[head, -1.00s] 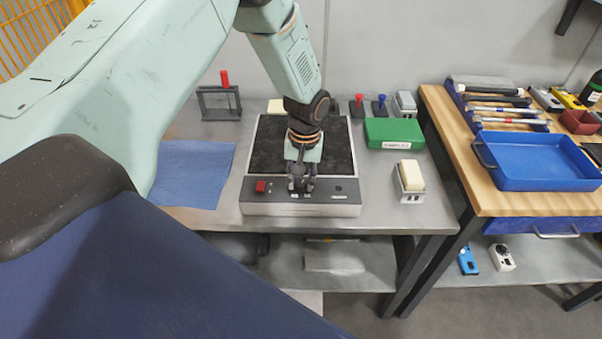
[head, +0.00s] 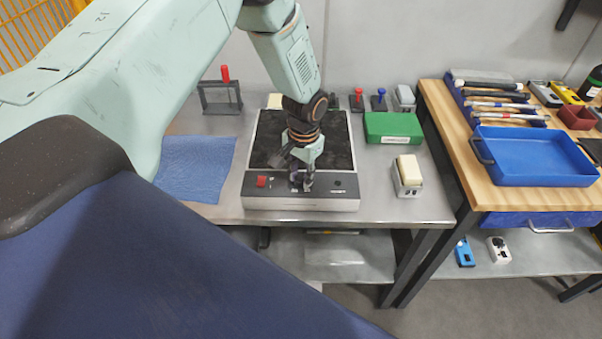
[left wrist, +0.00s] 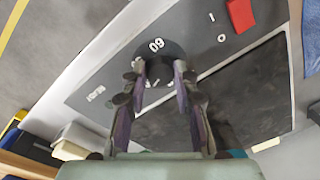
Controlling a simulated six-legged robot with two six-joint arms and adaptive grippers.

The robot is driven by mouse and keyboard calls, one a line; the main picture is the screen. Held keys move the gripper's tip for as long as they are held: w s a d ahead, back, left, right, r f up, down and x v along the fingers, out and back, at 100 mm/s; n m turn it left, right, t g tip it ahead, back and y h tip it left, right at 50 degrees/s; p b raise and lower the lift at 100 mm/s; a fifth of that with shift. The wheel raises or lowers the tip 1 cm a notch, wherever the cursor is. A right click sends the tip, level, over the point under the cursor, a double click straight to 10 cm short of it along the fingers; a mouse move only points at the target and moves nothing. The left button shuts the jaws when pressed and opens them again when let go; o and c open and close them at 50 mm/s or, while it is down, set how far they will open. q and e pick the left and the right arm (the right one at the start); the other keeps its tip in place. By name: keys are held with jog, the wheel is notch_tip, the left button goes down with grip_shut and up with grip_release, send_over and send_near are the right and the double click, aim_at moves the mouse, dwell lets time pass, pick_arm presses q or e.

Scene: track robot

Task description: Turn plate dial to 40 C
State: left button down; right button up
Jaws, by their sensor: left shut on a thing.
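The hot plate (head: 330,203) stands on the grey bench, with a black top and a control panel along its front. Its dial (left wrist: 158,46) is a dark round knob in the left wrist view, with white digits that look like 60 on its face. My left gripper (head: 301,184) points down at the panel and is shut on the dial. In the left wrist view its two fingers (left wrist: 160,72) sit on either side of the dial, hiding part of it and its other marks. In the head view the fingers cover most of the dial. My right gripper is not in view.
A red switch (head: 262,181) sits on the panel left of the dial. A blue cloth (head: 193,168) lies left of the plate. A green box (head: 393,127) and a white-topped block (head: 408,174) stand to its right. A wooden bench with a blue tray (head: 535,157) is farther right.

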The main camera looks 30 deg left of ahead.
aim_at(302, 180)
pick_arm(q)
jog(key=shift+s+f, duration=0.1)
jog(key=shift+s, duration=0.1)
jog(key=c, duration=1)
grip_release()
jog(key=shift+w, duration=0.1)
jog(key=r, duration=1.2)
jog(key=shift+d+r, duration=0.1)
jog(key=shift+d, duration=0.2)
